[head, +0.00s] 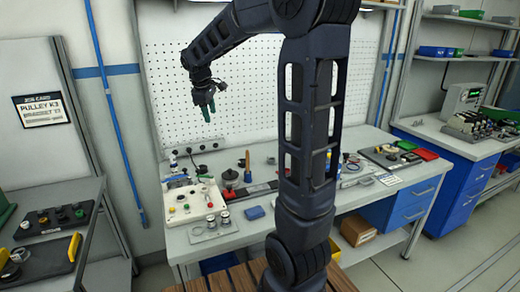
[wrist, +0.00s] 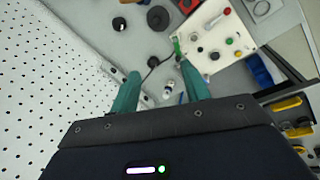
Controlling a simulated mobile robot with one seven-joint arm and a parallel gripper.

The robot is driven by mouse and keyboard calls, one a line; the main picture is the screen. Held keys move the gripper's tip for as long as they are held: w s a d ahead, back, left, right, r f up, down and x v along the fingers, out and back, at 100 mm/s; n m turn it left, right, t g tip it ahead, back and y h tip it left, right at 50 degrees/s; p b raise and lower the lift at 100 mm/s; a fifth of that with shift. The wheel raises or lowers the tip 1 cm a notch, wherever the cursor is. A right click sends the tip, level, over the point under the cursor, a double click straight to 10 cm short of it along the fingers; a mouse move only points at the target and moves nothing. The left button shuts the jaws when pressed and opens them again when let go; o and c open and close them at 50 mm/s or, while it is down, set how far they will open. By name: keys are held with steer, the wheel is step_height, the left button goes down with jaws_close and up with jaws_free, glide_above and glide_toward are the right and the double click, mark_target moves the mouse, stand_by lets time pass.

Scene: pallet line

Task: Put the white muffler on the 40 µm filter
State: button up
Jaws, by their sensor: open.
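My gripper (head: 207,110) is raised in front of the pegboard in the head view, above the left part of the bench. In the wrist view my gripper (wrist: 158,90) has its two teal fingers spread, with nothing held between them. I cannot pick out the white muffler or the 40 µm filter for certain, as no such marking is readable. A white board (head: 194,203) with several small coloured and metal parts stands on the bench; it also shows in the wrist view (wrist: 214,40), beyond the fingertips. A small blue-and-white fitting (wrist: 168,90) lies near the right finger.
A grey plate (head: 212,233) with several round parts lies at the bench's front edge, beside a blue block (head: 255,212). A dark round part with a wooden-handled tool stands behind. The pegboard (head: 235,75) rises close behind my gripper. A black tray (head: 390,155) sits at the right.

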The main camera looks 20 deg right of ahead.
steer(key=s+d+f+m, duration=0.1)
steer(key=s+d+m, duration=0.2)
steer(key=s, duration=0.6)
steer(key=s+d+f+m+t+y, duration=0.1)
steer(key=s+m, duration=0.3)
steer(key=s, duration=0.6)
steer(key=s+d+f+m+t+y, duration=0.1)
steer(key=s+d+m, duration=0.3)
steer(key=s, duration=0.5)
steer(key=shift+s+d+f, duration=0.35)
steer(key=shift+f, duration=0.25)
